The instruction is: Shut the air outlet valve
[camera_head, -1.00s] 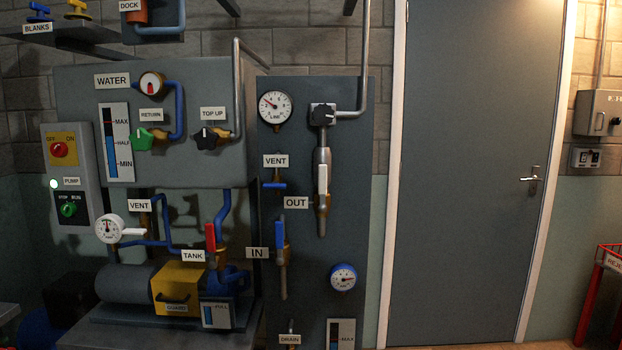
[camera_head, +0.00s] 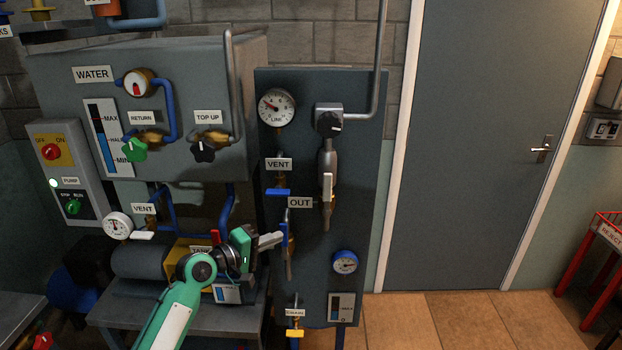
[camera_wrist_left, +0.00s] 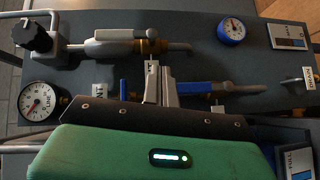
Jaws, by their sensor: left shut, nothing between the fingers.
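The air outlet valve is on the grey panel, right of the OUT label (camera_head: 300,202). Its pale lever (camera_head: 327,187) stands upright, in line with the pipe, in the head view. In the left wrist view the lever (camera_wrist_left: 118,35) lies along the pipe near the top. My left gripper (camera_head: 277,238) is below and left of that lever, in front of the blue IN lever, apart from the outlet lever. Its fingers (camera_wrist_left: 160,84) are shut and empty. They hide part of a label in the wrist view. My right gripper is not in view.
The blue IN lever (camera_head: 284,233) is close behind my left fingertips. The blue VENT handle (camera_head: 278,191) is above them. A dark knob (camera_head: 328,124) tops the outlet pipe, and a blue gauge (camera_head: 345,262) sits lower right. Open floor (camera_head: 445,320) is at the right.

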